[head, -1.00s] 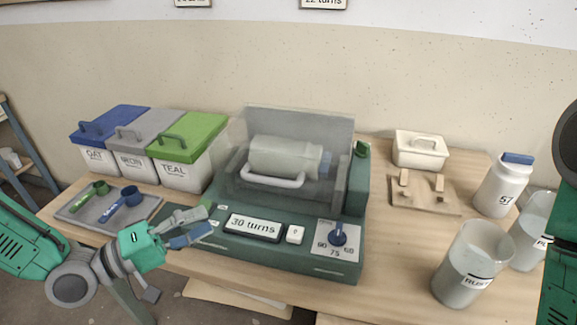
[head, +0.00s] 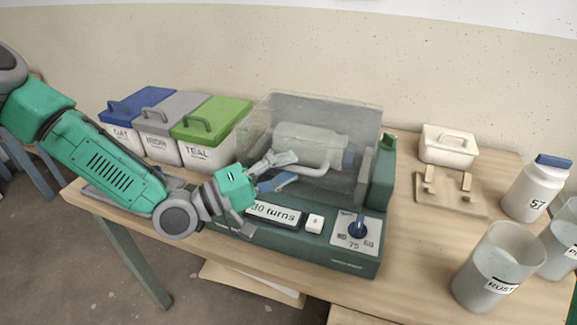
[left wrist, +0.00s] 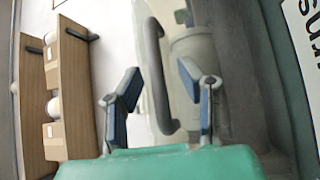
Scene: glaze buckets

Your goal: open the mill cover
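The mill (head: 300,240) has a green base and a clear cover (head: 262,128), which is down over a pale jar (head: 305,140). The cover has a light curved handle (head: 310,169) across its front. My left gripper (head: 283,169) is in front of the cover at the handle's left part, with its fingers apart. In the left wrist view the handle (left wrist: 157,75) is a grey bar between the two open fingertips of the left gripper (left wrist: 162,84). I cannot tell whether either finger touches it. My right gripper is not in view.
Blue (head: 138,104), grey (head: 170,112) and green (head: 212,120) lidded buckets stand behind my left arm. To the mill's right are a white lidded box (head: 449,148), a wooden rack (head: 450,195), a white bottle (head: 535,190) and clear containers (head: 495,270).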

